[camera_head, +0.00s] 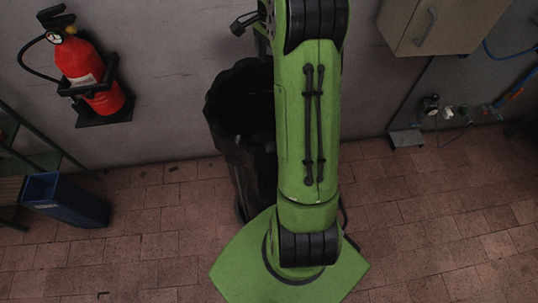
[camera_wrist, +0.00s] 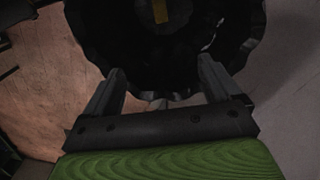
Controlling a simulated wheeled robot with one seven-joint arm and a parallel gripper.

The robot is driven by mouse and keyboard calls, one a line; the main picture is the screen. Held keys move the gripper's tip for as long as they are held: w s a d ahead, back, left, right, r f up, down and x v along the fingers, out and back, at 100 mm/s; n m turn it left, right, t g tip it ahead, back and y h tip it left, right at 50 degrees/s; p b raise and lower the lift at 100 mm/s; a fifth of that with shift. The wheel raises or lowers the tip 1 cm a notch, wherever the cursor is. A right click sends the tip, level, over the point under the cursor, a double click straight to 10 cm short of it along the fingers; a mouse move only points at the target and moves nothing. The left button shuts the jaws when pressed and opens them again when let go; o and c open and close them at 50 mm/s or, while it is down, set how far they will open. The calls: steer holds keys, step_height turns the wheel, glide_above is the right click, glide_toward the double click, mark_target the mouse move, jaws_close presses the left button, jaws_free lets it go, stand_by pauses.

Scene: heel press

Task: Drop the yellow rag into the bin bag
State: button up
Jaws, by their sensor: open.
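The black bin bag (camera_head: 226,105) hangs open-mouthed against the wall in the head view, partly hidden behind my green arm. Its dark inside and ruffled rim (camera_wrist: 85,30) fill the upper part of the wrist view. A small yellow patch, which looks like the yellow rag (camera_wrist: 160,11), shows at the top edge of the wrist view, within the dark bag opening and apart from my fingers. My gripper (camera_wrist: 161,66) is open, with nothing between its two fingers, and points at the bag. The head view does not show the gripper's fingers.
A red fire extinguisher (camera_head: 86,68) hangs on the wall at left. A blue bin (camera_head: 66,201) stands on the tiled floor below it. A beige wall cabinet (camera_head: 440,22) and pipe fittings (camera_head: 447,110) are at right. The floor at lower right is clear.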

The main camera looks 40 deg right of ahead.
step_height(320, 180, up, 5)
steer(key=shift+f+p, duration=0.15)
steer(key=shift+p, duration=0.15)
